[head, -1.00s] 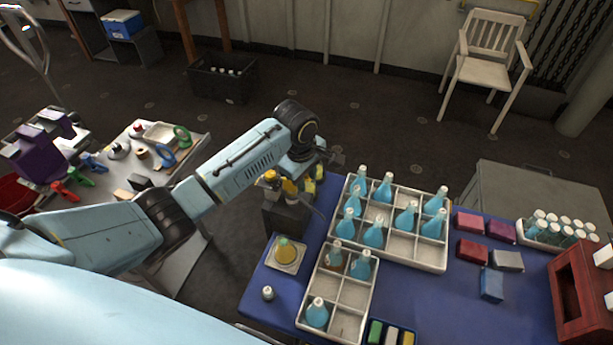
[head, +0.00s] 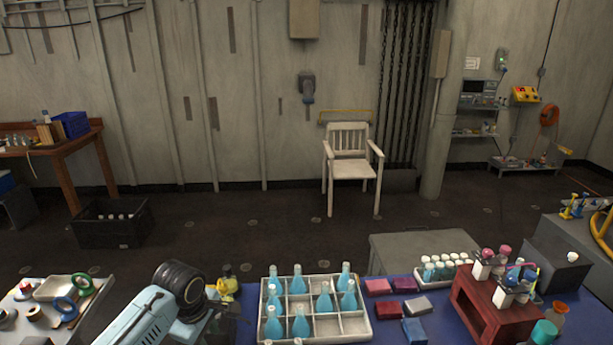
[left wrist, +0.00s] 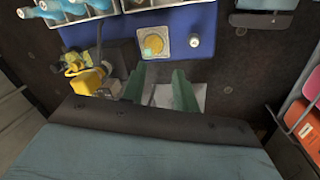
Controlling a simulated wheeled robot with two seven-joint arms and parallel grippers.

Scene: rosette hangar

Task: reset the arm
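My left arm comes in at the bottom left of the head view, its dark wrist joint beside the blue table's left end. Its gripper fingers cannot be made out there. In the left wrist view my left gripper (left wrist: 160,82) shows two green fingers spread apart with nothing held between them. They are near the edge of the blue table (left wrist: 118,38), short of a yellow-topped flask (left wrist: 152,44) on a square pale plate. My right arm and gripper are in neither view.
A white divided crate (head: 345,328) of blue flasks stands right of my arm. Beyond it are coloured blocks, a vial rack (head: 447,283) and a red stand (head: 480,322). A side table (head: 28,322) with tapes is at left. Open floor lies behind, with a white chair (head: 350,165).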

